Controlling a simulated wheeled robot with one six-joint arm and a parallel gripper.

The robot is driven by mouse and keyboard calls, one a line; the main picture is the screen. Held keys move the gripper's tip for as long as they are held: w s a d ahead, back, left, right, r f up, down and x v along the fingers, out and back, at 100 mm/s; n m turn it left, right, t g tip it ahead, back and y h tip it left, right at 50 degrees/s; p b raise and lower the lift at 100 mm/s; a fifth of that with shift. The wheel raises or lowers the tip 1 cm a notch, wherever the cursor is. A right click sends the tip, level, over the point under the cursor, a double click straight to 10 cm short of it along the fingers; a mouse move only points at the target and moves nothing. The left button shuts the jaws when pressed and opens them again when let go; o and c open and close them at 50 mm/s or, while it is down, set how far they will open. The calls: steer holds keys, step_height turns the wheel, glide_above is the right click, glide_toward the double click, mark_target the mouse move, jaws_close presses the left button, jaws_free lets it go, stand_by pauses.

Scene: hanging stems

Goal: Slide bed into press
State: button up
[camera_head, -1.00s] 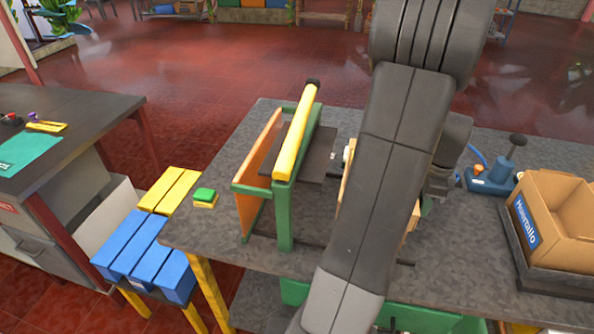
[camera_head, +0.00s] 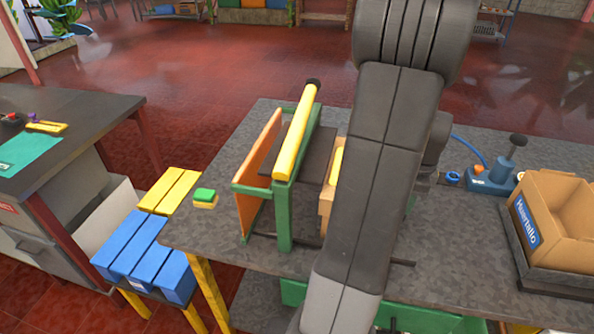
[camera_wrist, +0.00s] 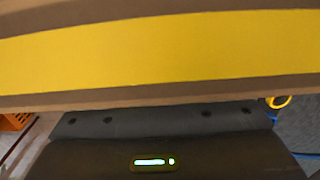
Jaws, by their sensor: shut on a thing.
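The press is a green frame (camera_head: 283,215) with an orange panel (camera_head: 258,175) on its left and a yellow bar with a dark end (camera_head: 297,135) along its top. The bed appears to be the tan wooden piece with a yellow strip (camera_head: 327,200), just right of the press and mostly hidden by my arm. In the wrist view the bed's yellow strip (camera_wrist: 160,50) and tan edges span the picture. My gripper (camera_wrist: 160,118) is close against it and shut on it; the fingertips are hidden. In the head view my gripper is behind my arm.
A dark plate (camera_head: 312,150) lies between the press and the bed. A green and yellow block (camera_head: 205,195) sits left of the press. A cardboard box (camera_head: 560,215) and a blue tool (camera_head: 492,178) stand to the right on the grey table (camera_head: 450,230).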

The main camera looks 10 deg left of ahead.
steer(key=shift+w+a, duration=0.2)
steer(key=shift+a, duration=2.5)
steer(key=shift+w+a, duration=0.15)
steer(key=shift+a, duration=2.7)
steer(key=shift+w+a, duration=0.15)
steer(key=shift+a, duration=2.05)
steer(key=o, duration=2)
steer(key=shift+r, duration=0.1)
